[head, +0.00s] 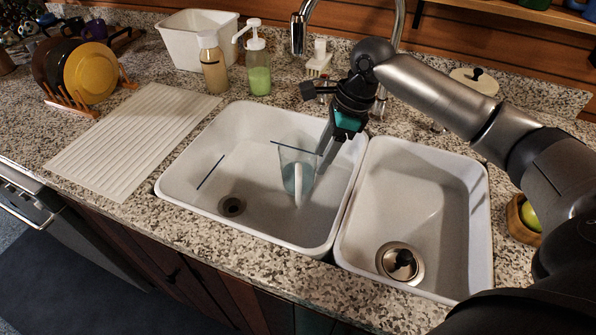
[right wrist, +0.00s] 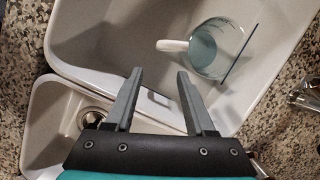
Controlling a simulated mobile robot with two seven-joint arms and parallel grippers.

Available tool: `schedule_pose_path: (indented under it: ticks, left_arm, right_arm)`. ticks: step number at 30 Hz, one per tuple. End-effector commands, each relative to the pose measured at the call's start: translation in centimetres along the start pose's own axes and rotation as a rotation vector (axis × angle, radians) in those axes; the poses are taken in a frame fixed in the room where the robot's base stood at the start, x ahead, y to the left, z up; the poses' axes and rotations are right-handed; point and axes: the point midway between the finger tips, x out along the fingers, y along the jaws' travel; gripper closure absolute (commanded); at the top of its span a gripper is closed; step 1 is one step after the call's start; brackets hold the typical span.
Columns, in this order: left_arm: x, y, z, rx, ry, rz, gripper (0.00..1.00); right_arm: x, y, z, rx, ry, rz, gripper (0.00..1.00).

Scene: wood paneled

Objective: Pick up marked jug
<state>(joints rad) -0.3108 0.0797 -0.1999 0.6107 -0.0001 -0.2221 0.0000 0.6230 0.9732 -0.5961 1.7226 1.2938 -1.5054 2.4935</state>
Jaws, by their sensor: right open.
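The jug (head: 298,178) is clear with a white handle and a bluish tint, and stands in the left basin of the double sink. In the right wrist view the jug (right wrist: 206,50) shows from above, its white handle pointing left. A dark blue line crosses its rim area in both views. My right gripper (head: 327,148) is just behind and right of the jug in the head view, partly overlapping its edge. In the right wrist view the gripper (right wrist: 158,73) is open and empty, with the jug beyond its fingertips. My left gripper is in neither view.
The sink divider (head: 352,195) stands right of the jug. The tap (head: 300,30) rises behind the basin. A soap bottle (head: 259,70), a tan bottle (head: 213,65) and a white bin (head: 190,40) stand at the back. Another dark blue line (head: 210,172) shows in the left basin.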

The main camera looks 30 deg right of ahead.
Motion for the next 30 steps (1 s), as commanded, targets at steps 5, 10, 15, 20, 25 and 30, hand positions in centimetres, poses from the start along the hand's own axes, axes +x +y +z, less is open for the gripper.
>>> schedule_pose_path:
  ticks: [5,10,15,20,25,30]
  left_arm:
    - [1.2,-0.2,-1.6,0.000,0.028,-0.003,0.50]
    - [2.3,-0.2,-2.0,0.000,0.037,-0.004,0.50]
    - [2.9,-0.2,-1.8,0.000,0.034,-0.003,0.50]
    - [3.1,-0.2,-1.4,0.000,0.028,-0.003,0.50]
    - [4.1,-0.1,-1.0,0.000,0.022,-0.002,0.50]
    - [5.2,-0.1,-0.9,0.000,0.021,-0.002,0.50]
  right_arm:
    - [3.6,0.1,0.0,0.000,0.000,0.004,0.45]
    - [7.2,0.1,-0.1,0.000,0.001,0.004,0.45]
    - [9.2,0.1,0.0,0.000,0.000,0.002,0.45]
    - [9.8,0.1,0.0,-0.001,0.000,0.001,0.45]
    - [11.7,0.1,0.1,-0.001,0.000,0.001,0.45]
    - [14.3,0.2,0.1,-0.001,0.000,0.002,0.45]
